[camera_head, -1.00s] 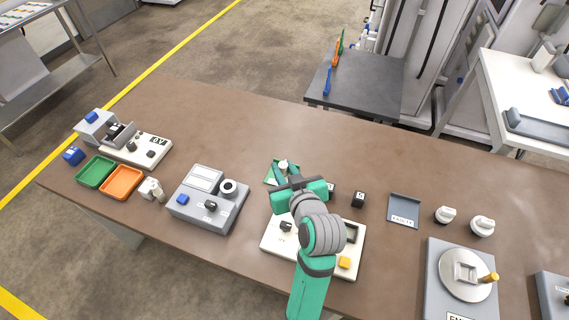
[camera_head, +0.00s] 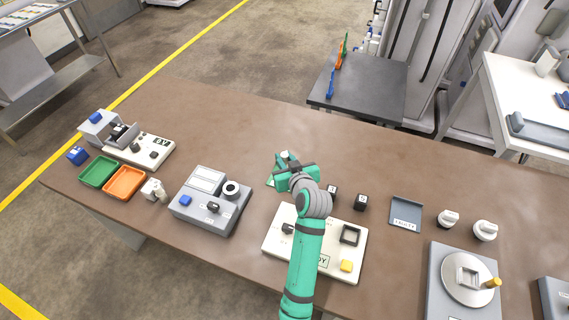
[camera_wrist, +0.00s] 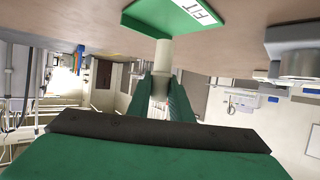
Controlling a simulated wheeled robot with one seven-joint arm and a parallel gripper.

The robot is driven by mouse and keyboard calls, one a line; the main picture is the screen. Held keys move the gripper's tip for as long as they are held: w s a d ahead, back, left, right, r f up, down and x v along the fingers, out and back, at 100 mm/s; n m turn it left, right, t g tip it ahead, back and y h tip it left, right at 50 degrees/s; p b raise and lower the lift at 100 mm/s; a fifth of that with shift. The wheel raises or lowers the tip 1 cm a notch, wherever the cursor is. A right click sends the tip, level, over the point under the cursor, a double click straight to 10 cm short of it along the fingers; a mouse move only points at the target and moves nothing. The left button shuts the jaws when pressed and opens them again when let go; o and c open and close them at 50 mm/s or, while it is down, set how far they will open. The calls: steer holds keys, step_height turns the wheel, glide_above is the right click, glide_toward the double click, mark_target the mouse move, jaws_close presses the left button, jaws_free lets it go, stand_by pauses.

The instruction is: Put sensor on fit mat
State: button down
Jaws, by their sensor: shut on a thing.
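The sensor is a cream cylinder (camera_wrist: 164,55) held between my gripper's green fingers (camera_wrist: 161,88). In the head view its pale top (camera_head: 285,154) shows at the tip of my gripper (camera_head: 284,163). The green mat marked FIT (camera_wrist: 150,17) shows in the wrist view, which is upside down. The sensor's far end overlaps the mat's edge there; I cannot tell whether they touch. In the head view my gripper hides most of the mat, leaving a small green corner (camera_head: 270,182).
A cream station (camera_head: 277,243) lies under my arm. A grey device with a dial (camera_head: 208,210) stands left. Small black blocks (camera_head: 361,201) and a grey FAULTY tray (camera_head: 405,212) are right. White knobbed parts (camera_head: 485,231) stand farther right. The table behind the mat is clear.

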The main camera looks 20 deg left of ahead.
steer(key=shift+d+f, duration=0.1)
steer(key=shift+f, duration=1.15)
steer(key=shift+f, duration=0.1)
steer(key=c, duration=1.6)
jaws_free()
steer(key=v, duration=1.2)
